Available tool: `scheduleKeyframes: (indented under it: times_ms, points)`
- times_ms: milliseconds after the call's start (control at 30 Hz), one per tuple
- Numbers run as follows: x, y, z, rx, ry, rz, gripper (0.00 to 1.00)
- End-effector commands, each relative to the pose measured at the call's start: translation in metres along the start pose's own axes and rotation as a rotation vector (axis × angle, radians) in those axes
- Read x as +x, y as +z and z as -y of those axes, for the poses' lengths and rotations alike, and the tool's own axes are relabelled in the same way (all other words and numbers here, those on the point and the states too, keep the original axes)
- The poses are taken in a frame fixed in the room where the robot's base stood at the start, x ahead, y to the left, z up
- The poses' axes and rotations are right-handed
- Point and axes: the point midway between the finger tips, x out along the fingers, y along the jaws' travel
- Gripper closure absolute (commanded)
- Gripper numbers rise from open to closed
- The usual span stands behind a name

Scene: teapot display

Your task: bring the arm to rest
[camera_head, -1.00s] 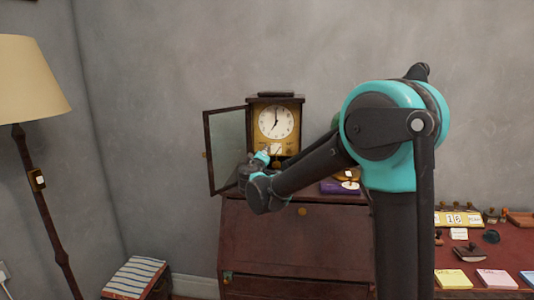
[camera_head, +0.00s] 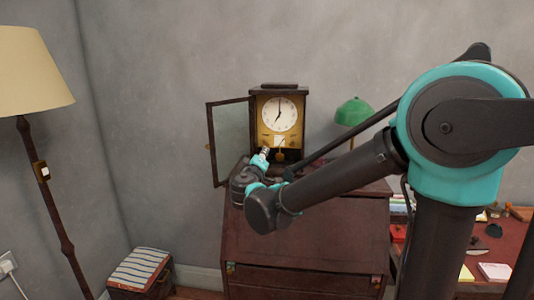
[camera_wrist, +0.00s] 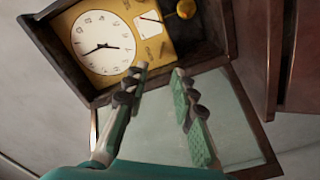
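My gripper (camera_wrist: 160,76) is open in the wrist view, its two fingers apart with nothing between them. In the head view my gripper (camera_head: 265,154) is small, in front of the lower left of a dark wooden clock (camera_head: 280,116). The clock has a white dial, a gold face and a pendulum bob. Its glass door (camera_head: 230,142) stands open to the left. In the wrist view the clock (camera_wrist: 101,45) looks tilted above the fingers, and the door glass (camera_wrist: 233,115) lies behind them. I cannot tell whether a fingertip touches the clock.
The clock stands on a dark wooden bureau (camera_head: 300,240), with a green lamp (camera_head: 353,111) to its right. A floor lamp (camera_head: 35,70) and a striped stool (camera_head: 140,268) are at the left. A red desk (camera_head: 507,245) with papers is at the right, partly behind my arm.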

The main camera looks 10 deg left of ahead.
Motion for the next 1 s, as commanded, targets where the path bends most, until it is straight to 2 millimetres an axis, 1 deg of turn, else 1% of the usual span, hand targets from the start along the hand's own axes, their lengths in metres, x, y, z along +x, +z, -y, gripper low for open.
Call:
scheduleKeyframes:
  times_ms: [300, 367, 433, 467, 567, 600, 667, 700, 733, 767, 800, 867, 900, 967, 1000]
  points:
    - [0.000, 0.002, -0.001, 0.001, -0.001, 0.005, 0.74]
    - [0.001, 0.011, -0.002, 0.007, -0.004, 0.024, 0.74]
    - [0.004, 0.033, -0.006, 0.020, -0.012, 0.069, 0.74]
    - [0.004, 0.046, -0.008, 0.027, -0.017, 0.098, 0.74]
    - [0.003, 0.105, -0.015, 0.068, -0.045, 0.224, 0.74]
    - [0.001, 0.133, -0.018, 0.090, -0.060, 0.285, 0.74]
    - [-0.007, 0.175, -0.019, 0.126, -0.086, 0.378, 0.74]
    - [-0.015, 0.202, -0.020, 0.153, -0.106, 0.439, 0.74]
    - [-0.021, 0.222, -0.019, 0.172, -0.122, 0.484, 0.74]
    - [-0.029, 0.242, -0.018, 0.196, -0.139, 0.530, 0.74]
    - [-0.040, 0.267, -0.016, 0.227, -0.163, 0.590, 0.74]
    - [-0.060, 0.304, -0.011, 0.280, -0.203, 0.680, 0.74]
    - [-0.076, 0.327, -0.006, 0.319, -0.233, 0.739, 0.74]
    - [-0.102, 0.357, 0.002, 0.383, -0.281, 0.822, 0.74]
    - [-0.119, 0.374, 0.010, 0.429, -0.316, 0.871, 0.74]
